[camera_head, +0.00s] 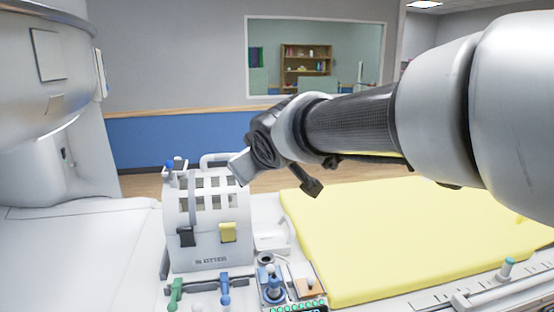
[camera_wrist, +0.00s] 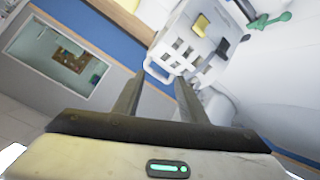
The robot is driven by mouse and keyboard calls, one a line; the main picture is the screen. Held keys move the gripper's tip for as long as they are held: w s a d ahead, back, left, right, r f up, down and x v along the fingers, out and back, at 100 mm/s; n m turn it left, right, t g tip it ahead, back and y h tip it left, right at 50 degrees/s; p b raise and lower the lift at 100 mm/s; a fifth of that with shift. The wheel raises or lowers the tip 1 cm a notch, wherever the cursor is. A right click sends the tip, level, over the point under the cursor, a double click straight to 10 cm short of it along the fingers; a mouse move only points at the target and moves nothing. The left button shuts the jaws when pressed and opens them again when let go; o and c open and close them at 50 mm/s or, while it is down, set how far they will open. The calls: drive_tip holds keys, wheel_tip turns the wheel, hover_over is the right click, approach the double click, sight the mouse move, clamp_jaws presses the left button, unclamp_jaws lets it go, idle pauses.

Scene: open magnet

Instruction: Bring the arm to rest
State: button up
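My arm (camera_head: 350,125) reaches in from the right of the head view, held out above the bed and the table. Its wrist end hangs in the air beside the upper right of a white slotted coil housing (camera_head: 215,245). In the wrist view my gripper (camera_wrist: 160,76) has its two fingers apart, with nothing between them. The same white housing (camera_wrist: 188,42) shows beyond the fingertips, tilted in the picture. I cannot tell from these views whether the gripper touches it; it looks apart.
A yellow mattress (camera_head: 400,235) lies below my arm. The big magnet (camera_head: 45,75) overhangs the left. A window (camera_head: 315,58) is in the back wall.

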drive_tip(key=s+d+f+m+g+h+p, duration=0.25)
drive_tip(key=s+d+m+p, duration=0.2)
drive_tip(key=s+d, duration=1)
drive_tip(key=s+d+f+m+g, duration=0.1)
drive_tip(key=s+d+f+m, duration=0.1)
drive_tip(key=s, duration=0.4)
drive_tip(key=s+d+f+m+g+p, duration=0.1)
drive_tip(key=s+d+f+m+g, duration=0.1)
drive_tip(key=s, duration=0.3)
drive_tip(key=shift+s+d+h, duration=0.35)
drive_tip(key=shift+d+h, duration=0.1)
drive_tip(key=shift+d, duration=0.35)
drive_tip(key=shift+m, duration=0.25)
drive_tip(key=shift+c, duration=0.2)
